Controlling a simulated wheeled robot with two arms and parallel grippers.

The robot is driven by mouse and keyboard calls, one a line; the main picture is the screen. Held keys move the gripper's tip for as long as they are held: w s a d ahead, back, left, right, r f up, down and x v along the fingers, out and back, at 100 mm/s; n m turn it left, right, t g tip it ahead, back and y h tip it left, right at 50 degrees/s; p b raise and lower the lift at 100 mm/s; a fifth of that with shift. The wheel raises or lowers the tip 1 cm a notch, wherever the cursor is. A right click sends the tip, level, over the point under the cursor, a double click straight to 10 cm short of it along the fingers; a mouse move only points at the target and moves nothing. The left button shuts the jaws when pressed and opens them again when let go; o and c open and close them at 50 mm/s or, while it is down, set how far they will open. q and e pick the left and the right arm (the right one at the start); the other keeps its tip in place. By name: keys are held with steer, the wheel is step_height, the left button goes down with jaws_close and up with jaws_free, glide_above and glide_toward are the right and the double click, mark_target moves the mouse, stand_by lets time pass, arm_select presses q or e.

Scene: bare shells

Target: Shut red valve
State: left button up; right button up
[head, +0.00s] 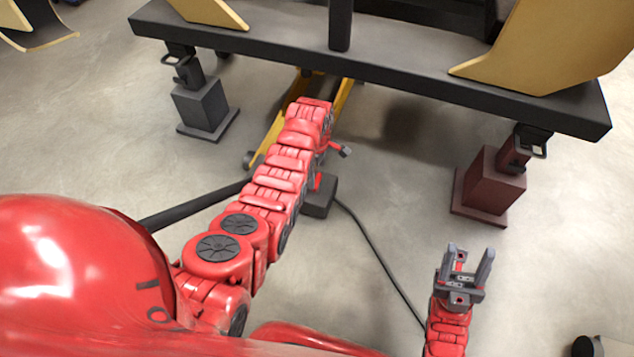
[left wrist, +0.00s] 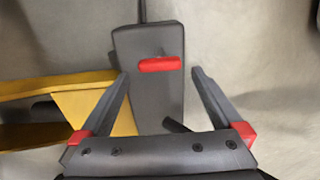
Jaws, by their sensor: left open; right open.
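The red valve handle (left wrist: 159,64) is a short bar lying crosswise on the face of a grey box (left wrist: 148,100) in the left wrist view. The box also shows on the floor in the head view (head: 319,203), partly behind my left arm. My left gripper (left wrist: 160,73) is open. Its fingers spread either side of the box in the picture, with the handle between the fingertips; contact cannot be told. In the head view my left arm mostly hides this gripper. My right gripper (head: 468,254) is open and empty at the lower right, away from the box.
A long dark beam (head: 390,62) crosses the top on a grey stand (head: 201,108) and a dark red stand (head: 489,182). A yellow frame (head: 272,136) lies beside my left arm. A dark cable (head: 372,243) runs over the floor. The floor right of the cable is mostly clear.

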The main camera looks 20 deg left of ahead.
mark_target(317, 179)
arm_select(q)
steer(key=shift+f+b, duration=0.7)
steer(key=shift+f, duration=1.3)
steer(key=c, duration=1.2)
